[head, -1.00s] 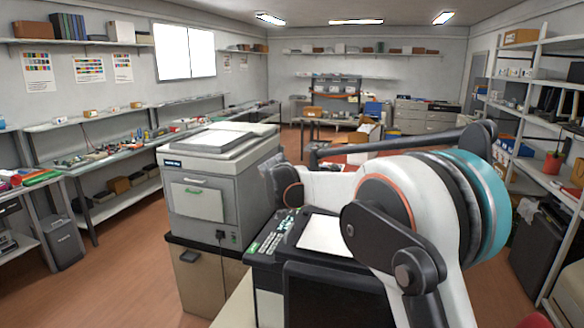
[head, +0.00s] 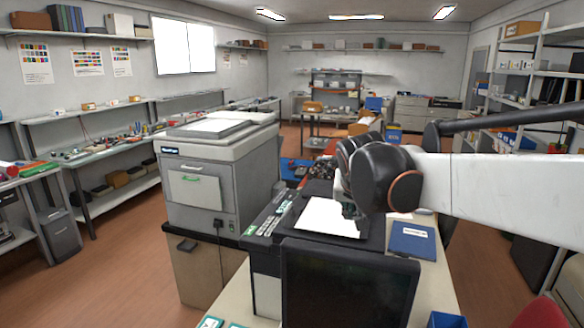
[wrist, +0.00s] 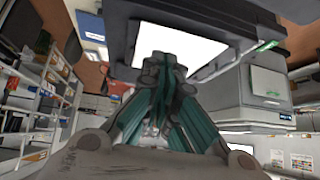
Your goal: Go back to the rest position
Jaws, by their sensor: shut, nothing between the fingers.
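My gripper (wrist: 164,66) shows in the wrist view with its teal fingers together and nothing between them. In the head view its fingertips (head: 352,211) show only partly, below the dark wrist joint, over or beside the black machine (head: 262,228) on the desk. A white sheet or panel (head: 326,217) lies on top of that machine. It also shows in the wrist view (wrist: 190,48), beyond the fingers. I cannot tell the height between fingers and machine. No toner cartridge can be made out clearly.
A grey copier (head: 205,195) stands left of the desk on a cabinet. A dark monitor (head: 345,285) stands in front. A blue folder (head: 412,240) lies on the desk at right. Shelves (head: 540,85) line the right wall. The floor at left (head: 120,270) is clear.

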